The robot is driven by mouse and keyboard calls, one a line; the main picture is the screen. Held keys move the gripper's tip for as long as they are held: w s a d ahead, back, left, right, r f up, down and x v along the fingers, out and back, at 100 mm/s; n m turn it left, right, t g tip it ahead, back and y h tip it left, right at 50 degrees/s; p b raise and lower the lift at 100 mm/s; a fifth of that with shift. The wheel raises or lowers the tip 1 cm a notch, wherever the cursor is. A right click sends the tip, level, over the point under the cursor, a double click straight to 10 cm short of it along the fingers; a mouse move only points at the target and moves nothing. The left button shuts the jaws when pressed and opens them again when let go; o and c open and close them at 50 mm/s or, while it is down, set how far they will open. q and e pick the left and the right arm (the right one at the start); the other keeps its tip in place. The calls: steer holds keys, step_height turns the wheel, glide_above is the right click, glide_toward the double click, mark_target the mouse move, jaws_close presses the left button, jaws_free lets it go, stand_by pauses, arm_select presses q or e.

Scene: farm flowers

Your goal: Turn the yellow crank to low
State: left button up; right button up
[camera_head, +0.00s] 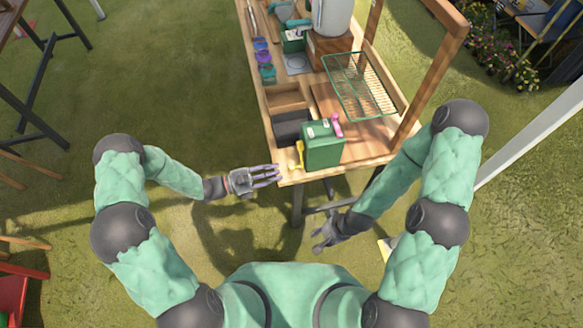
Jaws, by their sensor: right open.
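The yellow crank (299,155) is on the left side of a green box (323,151) at the near end of the wooden table. It looks roughly upright; its exact setting and any low mark are too small to read. A pink crank (337,125) sits at the box's far right side. My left gripper (276,175) is left of the table's near corner, close to the yellow crank but apart from it. Its fingers point right, with nothing seen in them; how far they are apart is unclear. My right gripper (319,243) is open and empty, below the table's near edge.
The wooden table (292,176) holds a dark tray (291,128), a green wire rack (360,85) and a wooden frame (432,75) on the right. Small coloured items line its left edge. Grass left of the table is free.

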mark_target(292, 168)
arm_select(q)
steer(key=x, duration=0.6)
steer(key=shift+d+b, duration=0.25)
steer(key=shift+b, duration=0.05)
jaws_close()
